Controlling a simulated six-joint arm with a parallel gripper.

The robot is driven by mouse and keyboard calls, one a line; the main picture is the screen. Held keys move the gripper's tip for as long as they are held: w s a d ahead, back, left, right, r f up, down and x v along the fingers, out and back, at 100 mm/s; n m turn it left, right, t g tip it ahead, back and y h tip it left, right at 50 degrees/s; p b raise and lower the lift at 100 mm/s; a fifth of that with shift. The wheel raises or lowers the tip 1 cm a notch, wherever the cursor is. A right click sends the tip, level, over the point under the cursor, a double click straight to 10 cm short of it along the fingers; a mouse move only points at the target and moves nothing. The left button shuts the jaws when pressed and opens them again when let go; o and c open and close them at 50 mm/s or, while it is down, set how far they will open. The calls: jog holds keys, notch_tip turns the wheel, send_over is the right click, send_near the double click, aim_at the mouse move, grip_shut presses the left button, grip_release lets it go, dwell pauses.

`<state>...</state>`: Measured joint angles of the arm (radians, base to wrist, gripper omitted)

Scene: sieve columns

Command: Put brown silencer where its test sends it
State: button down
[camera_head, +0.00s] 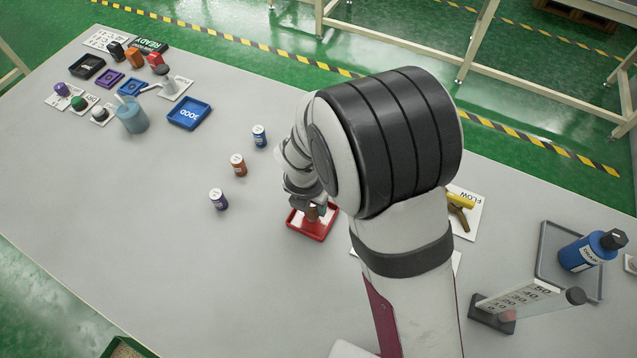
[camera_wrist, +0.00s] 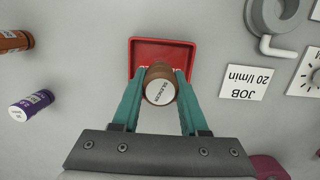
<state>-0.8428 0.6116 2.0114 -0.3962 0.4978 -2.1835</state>
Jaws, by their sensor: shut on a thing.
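My gripper (camera_wrist: 160,75) is shut on the brown silencer (camera_wrist: 161,90), a short brown cylinder with a white round top label that reads SILENCER. The teal fingers press its two sides. The silencer is at the near edge of the red tray (camera_wrist: 163,48) in the wrist view, overlapping it. In the head view my gripper (camera_head: 315,205) points down at the red tray (camera_head: 310,234), and the silencer is mostly hidden by the gripper. I cannot tell whether it touches the tray floor.
Blue (camera_head: 259,136), orange-brown (camera_head: 238,164) and purple (camera_head: 218,199) cans stand left of the red tray. A blue tray marked GOOD (camera_head: 188,113) lies farther back. A JOB 20 l/min card (camera_wrist: 243,78) lies right in the wrist view.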

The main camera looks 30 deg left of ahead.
jog(key=shift+f, duration=0.3)
jog(key=shift+c, duration=2.2)
grip_release()
